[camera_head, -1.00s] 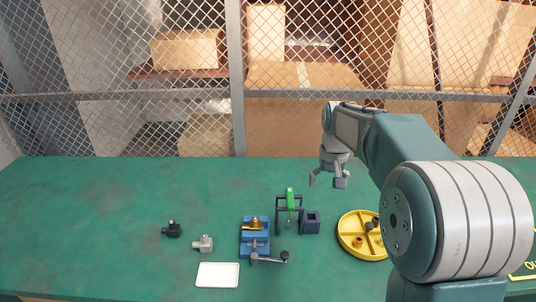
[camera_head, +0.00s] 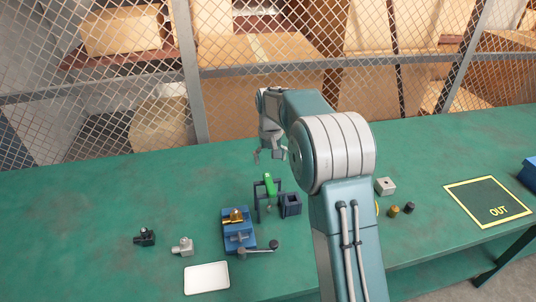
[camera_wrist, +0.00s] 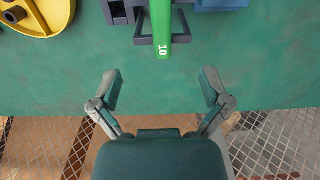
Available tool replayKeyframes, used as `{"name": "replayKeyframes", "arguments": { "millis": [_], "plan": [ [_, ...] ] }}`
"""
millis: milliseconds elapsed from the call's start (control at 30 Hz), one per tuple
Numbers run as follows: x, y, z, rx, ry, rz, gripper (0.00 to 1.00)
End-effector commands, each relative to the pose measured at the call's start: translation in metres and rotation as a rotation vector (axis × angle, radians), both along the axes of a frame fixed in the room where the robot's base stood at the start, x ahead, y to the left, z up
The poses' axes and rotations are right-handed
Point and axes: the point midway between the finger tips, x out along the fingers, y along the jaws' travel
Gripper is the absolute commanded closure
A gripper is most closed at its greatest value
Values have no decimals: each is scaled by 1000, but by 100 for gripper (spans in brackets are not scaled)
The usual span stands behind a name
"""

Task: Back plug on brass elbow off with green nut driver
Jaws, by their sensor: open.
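The green nut driver (camera_head: 269,184) stands in a dark holder (camera_head: 257,200) on the green bench. In the wrist view its green handle (camera_wrist: 161,32) is marked 10 and lies ahead of my gripper, in line with the gap between the fingers. My gripper (camera_head: 270,155) is open and empty, just behind the driver and apart from it; both spread fingers show in the wrist view (camera_wrist: 161,90). The brass elbow (camera_head: 235,215) sits on the blue vise (camera_head: 240,242), left of the holder. I cannot make out its back plug.
A dark square cup (camera_head: 291,204) adjoins the holder. Black (camera_head: 145,237) and grey (camera_head: 183,246) elbows and a white tray (camera_head: 206,278) lie left. A yellow round tray (camera_wrist: 38,14) is mostly hidden by my arm in the head view. An OUT mat (camera_head: 487,200) is right.

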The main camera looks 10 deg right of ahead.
Motion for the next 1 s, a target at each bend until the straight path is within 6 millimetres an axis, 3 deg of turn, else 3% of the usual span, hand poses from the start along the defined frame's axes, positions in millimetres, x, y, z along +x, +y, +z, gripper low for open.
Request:
{"name": "replayKeyframes", "arguments": {
  "millis": [1000],
  "plan": [
    [0, 2, -84, -2, 1, 1, 3]
  ]
}}
